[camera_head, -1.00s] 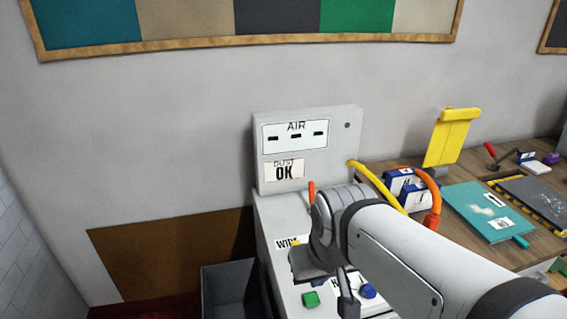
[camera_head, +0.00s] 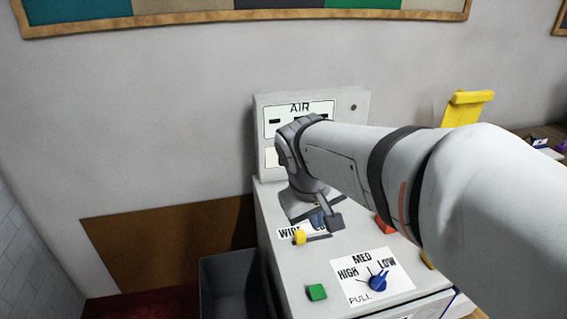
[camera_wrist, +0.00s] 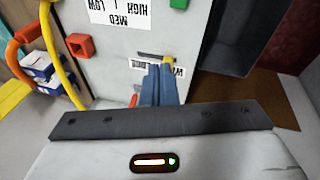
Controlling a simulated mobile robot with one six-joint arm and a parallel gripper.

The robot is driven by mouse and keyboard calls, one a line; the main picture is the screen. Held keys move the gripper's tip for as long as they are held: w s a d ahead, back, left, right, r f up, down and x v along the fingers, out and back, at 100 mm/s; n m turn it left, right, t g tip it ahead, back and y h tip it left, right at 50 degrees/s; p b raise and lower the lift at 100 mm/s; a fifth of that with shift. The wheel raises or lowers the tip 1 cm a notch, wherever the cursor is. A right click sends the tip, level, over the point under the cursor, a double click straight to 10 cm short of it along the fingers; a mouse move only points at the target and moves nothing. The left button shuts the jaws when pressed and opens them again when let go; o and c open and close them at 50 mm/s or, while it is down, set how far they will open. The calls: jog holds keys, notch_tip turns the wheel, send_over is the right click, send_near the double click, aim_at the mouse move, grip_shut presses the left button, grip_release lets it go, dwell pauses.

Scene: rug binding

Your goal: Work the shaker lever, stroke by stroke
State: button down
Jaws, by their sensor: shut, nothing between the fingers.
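My gripper (camera_head: 318,222) is shut and empty above the top of the grey machine (camera_head: 280,262), by a label that starts with "WI". Its blue fingers also show in the wrist view (camera_wrist: 160,78), side by side. A yellow knob (camera_head: 300,237) on a dark slot is just beside the fingertips; it shows in the wrist view (camera_wrist: 169,60) too. I cannot tell whether they touch. A slim orange-red handle (camera_wrist: 133,100), perhaps the shaker lever, shows to the left of the fingers in the wrist view. In the head view my arm hides it.
The AIR panel (camera_head: 349,107) stands behind. A dark bin (camera_head: 238,262) is at its left. A yellow hose (camera_wrist: 62,62) runs nearby.

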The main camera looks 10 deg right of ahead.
jog(key=w+d+f+n+t+h+b, duration=0.1)
jog(key=w+f+h+b, duration=0.3)
jog(key=w, duration=0.9)
jog(key=w+f+n+h+b, duration=0.2)
jog(key=w+f+h+b, duration=0.2)
jog(key=w+f+b, duration=0.4)
jog(key=w+d+f+n+t+h+b, duration=0.1)
jog(key=w+f+h+b, duration=0.4)
jog(key=w, duration=1.3)
jog(key=shift+w+d+f+n+t+b, duration=0.25)
jog(key=shift+f+b, duration=0.25)
jog(key=shift+b, duration=0.3)
jog(key=shift+w+d+f+n+t+b, duration=0.1)
jog(key=shift+f+n+b, duration=0.35)
jog(key=shift+b, duration=0.35)
jog(key=shift+w+a, duration=0.1)
jog(key=shift+w, duration=0.1)
